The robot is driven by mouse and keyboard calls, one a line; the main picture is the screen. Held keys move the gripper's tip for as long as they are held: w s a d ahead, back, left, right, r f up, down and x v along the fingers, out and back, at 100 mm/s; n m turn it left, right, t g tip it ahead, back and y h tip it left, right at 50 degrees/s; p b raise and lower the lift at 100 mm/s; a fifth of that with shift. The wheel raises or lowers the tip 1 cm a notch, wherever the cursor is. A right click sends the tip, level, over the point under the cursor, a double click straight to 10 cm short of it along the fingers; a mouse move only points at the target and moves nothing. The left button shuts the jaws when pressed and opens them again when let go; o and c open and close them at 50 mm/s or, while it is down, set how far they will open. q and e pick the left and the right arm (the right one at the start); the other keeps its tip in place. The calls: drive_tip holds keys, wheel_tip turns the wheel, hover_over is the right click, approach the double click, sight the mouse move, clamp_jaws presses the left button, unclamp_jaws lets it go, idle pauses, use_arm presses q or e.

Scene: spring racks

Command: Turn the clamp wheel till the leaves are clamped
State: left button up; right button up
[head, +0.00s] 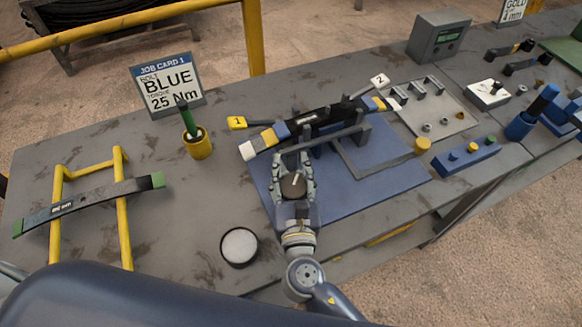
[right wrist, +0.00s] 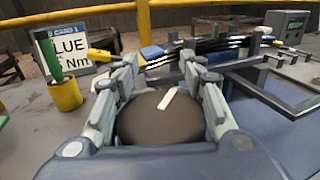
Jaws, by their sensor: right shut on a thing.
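The clamp wheel (head: 293,186) is a dark round knob with a white mark. It sits at the front of the clamp on the blue base plate (head: 375,188). My right gripper (head: 292,160) has a finger on each side of the wheel and is shut on it. In the right wrist view the wheel (right wrist: 158,120) fills the space between the fingers, its white mark tilted up to the right. The leaves (head: 325,118), dark with yellow, white and blue ends, lie stacked across the clamp behind the wheel. Any gap between them is too small to tell. My left gripper is out of view.
A single leaf (head: 90,203) with green ends lies on a yellow rack (head: 122,220) at left. A yellow cup (head: 198,146) with a green tool stands by the job card (head: 168,84). A round white-topped dish (head: 239,246) sits near the front edge.

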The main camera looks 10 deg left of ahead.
drive_tip(key=o, duration=1.2)
drive_tip(key=shift+s+f, duration=0.1)
drive_tip(key=shift+f, duration=0.05)
drive_tip(key=shift+o, duration=0.2)
drive_tip(key=shift+d, duration=0.1)
drive_tip(key=v, duration=1.2)
drive_tip(key=shift+s, duration=0.1)
